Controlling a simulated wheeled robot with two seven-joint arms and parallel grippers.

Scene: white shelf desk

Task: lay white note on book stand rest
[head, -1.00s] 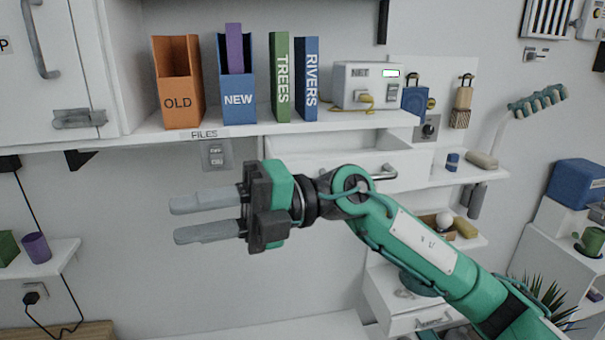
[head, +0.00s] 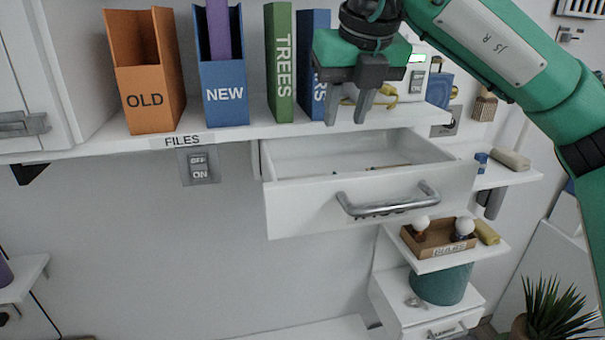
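I cannot make out a white note or a book stand in the head view. My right gripper (head: 346,116) points down in front of the shelf, over the back of the open white drawer (head: 290,210). Its two fingers are apart, and nothing shows between them. It covers part of the blue RIVERS book (head: 313,40) and the pale box behind it. A few small brownish things (head: 385,166) lie in the drawer, too small to tell. My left gripper is out of view.
On the shelf stand the orange OLD file (head: 147,100), the blue NEW file (head: 224,95) and the green TREES book (head: 280,65). The drawer's handle (head: 390,207) juts forward. A cardboard tray with bulbs (head: 438,240) sits lower right.

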